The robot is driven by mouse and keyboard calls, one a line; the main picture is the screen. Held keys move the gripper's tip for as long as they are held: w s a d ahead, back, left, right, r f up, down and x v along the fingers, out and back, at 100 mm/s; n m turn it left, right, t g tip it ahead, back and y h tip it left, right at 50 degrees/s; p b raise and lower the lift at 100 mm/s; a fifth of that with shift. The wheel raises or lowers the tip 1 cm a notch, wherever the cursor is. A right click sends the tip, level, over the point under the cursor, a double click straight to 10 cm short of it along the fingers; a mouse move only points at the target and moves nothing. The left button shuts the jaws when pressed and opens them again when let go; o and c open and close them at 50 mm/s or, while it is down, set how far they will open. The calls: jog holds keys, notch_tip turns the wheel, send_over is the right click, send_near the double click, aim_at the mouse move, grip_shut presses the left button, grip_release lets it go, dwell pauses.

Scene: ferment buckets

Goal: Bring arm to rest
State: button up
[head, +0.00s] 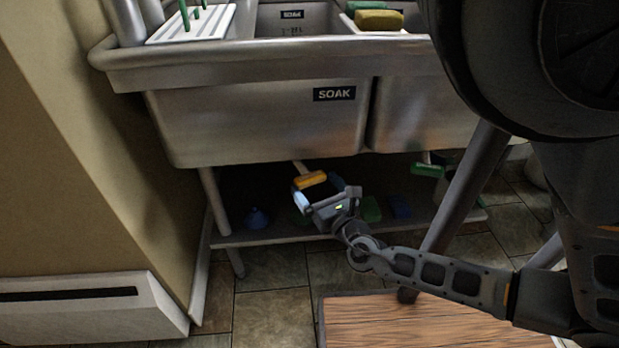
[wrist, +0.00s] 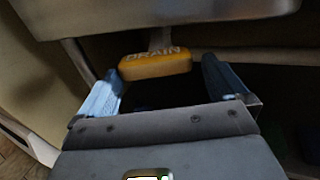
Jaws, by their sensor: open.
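My gripper (head: 327,190) is at the end of my outstretched arm, in front of the shelf under the steel sink. Its two fingers stand apart with nothing between them. In the wrist view my gripper (wrist: 162,90) shows open, with a yellow DRAIN handle (wrist: 155,65) just beyond the fingertips. In the head view the yellow handle (head: 310,179) hangs below the sink basin marked SOAK (head: 255,125). From these views I cannot tell whether a finger touches the handle.
A green handle (head: 428,170) hangs under the right basin. A wooden surface (head: 430,325) lies below, and a wall (head: 90,130) is at left.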

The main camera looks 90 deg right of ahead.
jog(key=shift+v, duration=1.25)
jog(key=shift+w, duration=0.1)
jog(key=w+a+f+m+t+y, duration=0.25)
jog(key=a+m+y, duration=0.45)
jog(key=a, duration=0.4)
jog(key=w+a+r+m+t+y, duration=0.1)
jog(key=a+r+m+y, duration=0.2)
jog(key=a, duration=0.4)
jog(key=w+a+r+m+t+y, duration=0.1)
jog(key=a+r+m+y, duration=0.1)
jog(key=a+m+y, duration=0.35)
jog(key=a+r+m+t, duration=0.3)
jog(key=a+r+m, duration=0.5)
jog(key=r, duration=0.3)
notch_tip(320, 180, up, 18)
jog(key=p, duration=1.7)
jog(key=shift+w+f+y+p, duration=0.2)
jog(key=shift+w+y+p, duration=0.05)
jog(key=shift+y+p, duration=0.2)
